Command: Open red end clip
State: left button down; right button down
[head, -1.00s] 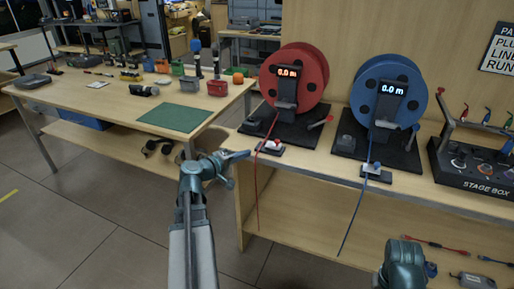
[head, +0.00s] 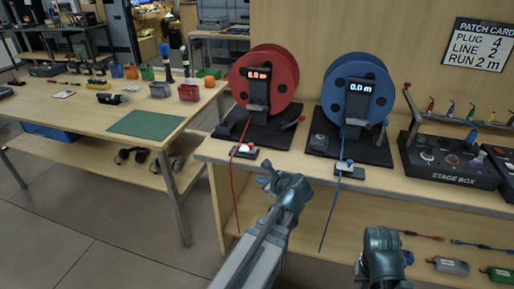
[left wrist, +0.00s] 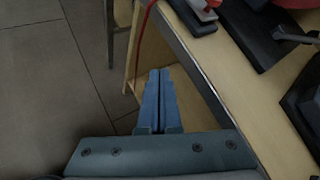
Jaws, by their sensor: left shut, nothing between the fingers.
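The red end clip (head: 245,150) is a small dark block with a white body and a red top. It sits at the front edge of the bench below the red reel (head: 268,85). The red cable (head: 233,190) runs from it over the edge and hangs down. The clip shows partly at the top of the left wrist view (left wrist: 203,8). My left gripper (head: 266,178) is shut and empty, just in front of the bench edge, right of the clip and apart from it. Its blue fingers (left wrist: 159,95) are together. My right gripper (head: 382,245) is at the lower right; its fingers are hard to make out.
A blue reel (head: 357,95) with its own clip (head: 345,168) stands to the right, its blue cable hanging. A stage box (head: 450,175) is farther right. A lower shelf (head: 330,220) holds cables and small boxes. A table with a green mat (head: 146,124) is at left.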

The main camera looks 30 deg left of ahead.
aim_at(252, 146)
pick_arm(q)
jog(key=w+d+r+m+t+y, duration=0.2)
jog(key=d+r+m+t+y, duration=0.15)
jog(key=r+m, duration=0.35)
jog(key=shift+n+g+h, duration=0.25)
jog(key=shift+n+g, duration=0.2)
jog(key=shift+n, duration=0.15)
jog(key=b+x, duration=0.2)
jog(key=x, duration=1)
jog(key=shift+w+r, duration=0.2)
jog(key=shift+w, duration=0.05)
jog(key=shift+w+a+b, duration=0.25)
jog(key=shift+a+b, duration=0.1)
jog(key=shift+a, duration=0.1)
